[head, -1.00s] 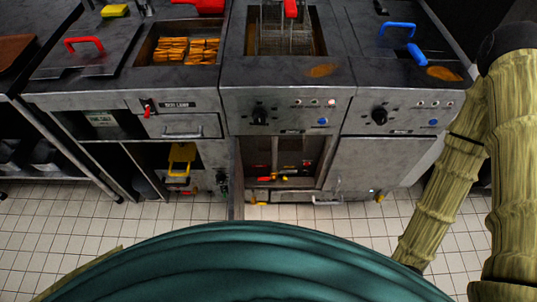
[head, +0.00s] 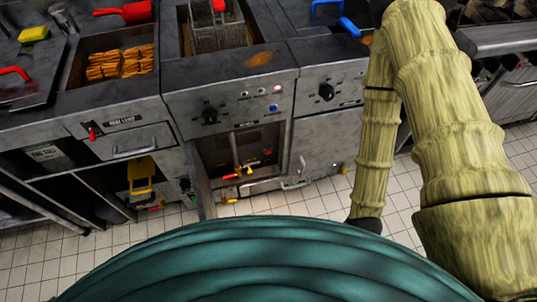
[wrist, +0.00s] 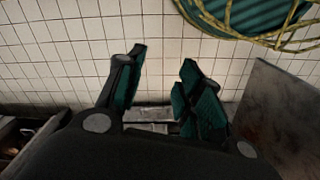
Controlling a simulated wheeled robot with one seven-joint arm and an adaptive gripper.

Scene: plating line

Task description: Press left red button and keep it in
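The left fryer's front panel (head: 235,101) is in the middle of the head view. It carries a black knob (head: 209,115), a row of small round lights and a blue button (head: 273,107). The rightmost, a small reddish round light or button (head: 277,88), sits just above the blue one. I cannot tell whether it is a pressable button. My gripper (wrist: 163,57) shows in the wrist view with its dark teal fingers apart and nothing between them. It is outside the head view, and none of the panel's controls are recognisable in the wrist view.
A second fryer panel with a black knob (head: 326,92) is partly hidden by my arm. A heat-lamp panel with a red switch (head: 92,133) is at left. An open cabinet door (head: 199,184) juts out below. White tiled floor (head: 310,200) is clear in front.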

